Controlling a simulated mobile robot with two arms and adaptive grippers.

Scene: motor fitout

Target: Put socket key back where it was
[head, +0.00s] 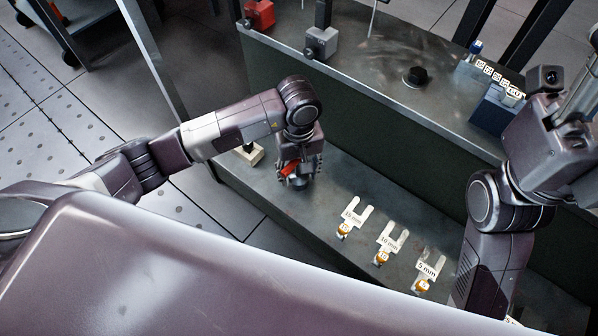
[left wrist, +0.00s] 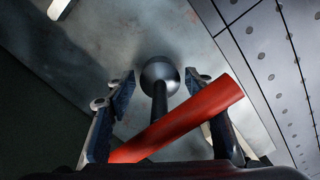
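My left gripper (head: 300,180) is low over the lower metal bench (head: 270,200). A red handle (head: 291,170), apparently of the socket key, shows at its fingers. In the left wrist view the red handle (left wrist: 190,118) runs diagonally across between the two fingers and passes in front of the right one. A dark shaft with a round metal end (left wrist: 160,73) points away from the camera between the fingertips, apart from both. The fingers stand apart; whether they clamp the handle, or the metal end touches the bench, I cannot tell. My right arm is at the right; its fingers are not clear.
White forked labels marked 15 mm (head: 352,212), 10 mm (head: 390,238) and 5 mm (head: 429,267) lie right of the left gripper. A pale block (head: 250,155) stands left of it. A raised bench (head: 385,80) behind carries a black knob (head: 415,77) and a blue box (head: 496,108).

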